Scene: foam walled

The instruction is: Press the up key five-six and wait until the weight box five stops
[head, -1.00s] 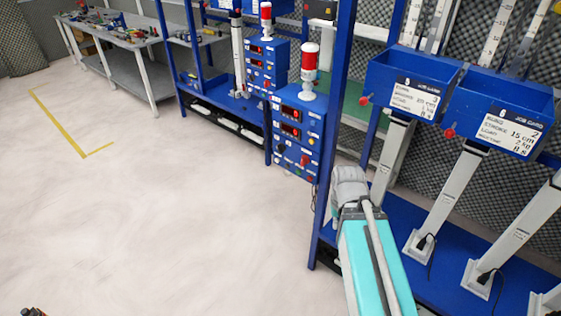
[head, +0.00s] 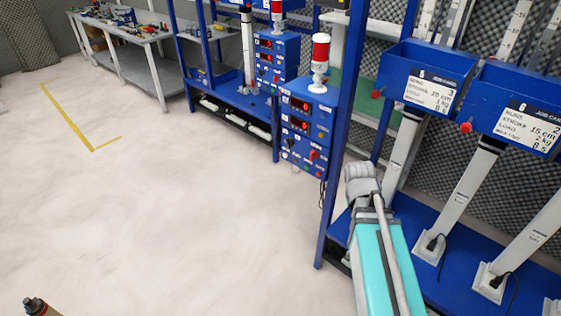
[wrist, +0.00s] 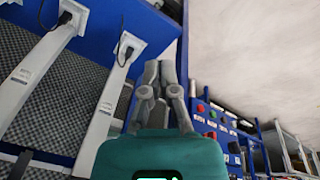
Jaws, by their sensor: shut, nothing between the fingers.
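Weight box five (head: 400,60) is a blue open box with a job card marked 5. It hangs at the upper right on a pale column in the blue rack. The blue control box (head: 305,135) with red displays and coloured keys stands left of the rack post; its key labels are too small to read, so I cannot pick out up key five-six. The control box also shows in the wrist view (wrist: 205,112), right of my gripper. My gripper (wrist: 166,68) is shut and empty, apart from the keys. In the head view I cannot make out its fingertips.
Weight box six (head: 500,90) hangs right of box five. A blue rack post (head: 345,120) stands between the control box and the weight boxes. A red-and-white lamp (head: 320,55) tops the control box. The pale floor (head: 150,220) at left is open.

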